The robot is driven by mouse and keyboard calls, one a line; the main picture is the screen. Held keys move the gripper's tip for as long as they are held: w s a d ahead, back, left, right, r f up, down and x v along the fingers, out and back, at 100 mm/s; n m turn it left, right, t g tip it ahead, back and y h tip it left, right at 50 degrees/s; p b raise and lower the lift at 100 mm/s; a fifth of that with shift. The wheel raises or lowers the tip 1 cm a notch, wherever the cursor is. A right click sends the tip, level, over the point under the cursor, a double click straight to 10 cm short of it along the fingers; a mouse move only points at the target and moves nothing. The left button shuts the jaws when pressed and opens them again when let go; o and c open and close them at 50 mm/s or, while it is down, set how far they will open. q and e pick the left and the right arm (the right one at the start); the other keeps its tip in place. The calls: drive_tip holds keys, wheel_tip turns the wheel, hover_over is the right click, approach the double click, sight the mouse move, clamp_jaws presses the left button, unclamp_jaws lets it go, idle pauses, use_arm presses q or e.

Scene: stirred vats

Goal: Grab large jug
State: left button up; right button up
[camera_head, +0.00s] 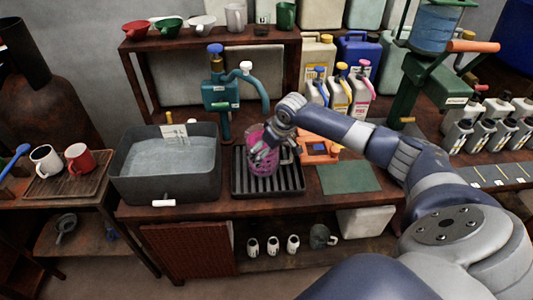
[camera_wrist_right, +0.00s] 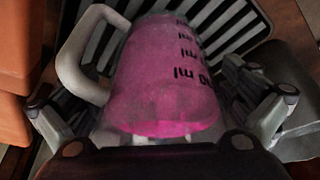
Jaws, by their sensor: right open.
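The large jug (camera_head: 263,163) is clear, with pink contents, and stands on the black ribbed drip tray (camera_head: 240,188). In the right wrist view the jug (camera_wrist_right: 165,75) fills the middle, with black ml marks and a pale handle (camera_wrist_right: 75,60) on the left side. My right gripper (camera_head: 268,142) is over the jug and hides part of it. In the right wrist view its open fingers (camera_wrist_right: 160,108) lie on either side of the jug, one below the handle; whether they touch it I cannot tell. My left gripper is not in view.
A teal pump tap (camera_head: 220,92) stands behind the tray. A grey basin of water (camera_head: 165,160) is to the left. An orange scale (camera_head: 318,149) and a green mat (camera_head: 349,177) are to the right. Several bottles (camera_head: 340,95) stand behind.

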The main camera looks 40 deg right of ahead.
drive_tip(key=shift+w+f, duration=0.3)
drive_tip(key=shift+f, duration=0.3)
drive_tip(key=c, duration=1)
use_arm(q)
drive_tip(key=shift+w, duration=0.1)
use_arm(e)
drive_tip(key=shift+r, duration=0.1)
drive_tip(key=shift+c, duration=0.2)
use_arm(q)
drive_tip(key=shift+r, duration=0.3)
use_arm(e)
drive_tip(key=shift+r, duration=0.1)
use_arm(q)
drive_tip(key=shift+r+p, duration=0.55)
drive_tip(key=shift+p, duration=0.25)
use_arm(e)
drive_tip(key=shift+r, duration=0.45)
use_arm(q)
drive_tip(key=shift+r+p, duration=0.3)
use_arm(e)
drive_tip(key=shift+r, duration=0.2)
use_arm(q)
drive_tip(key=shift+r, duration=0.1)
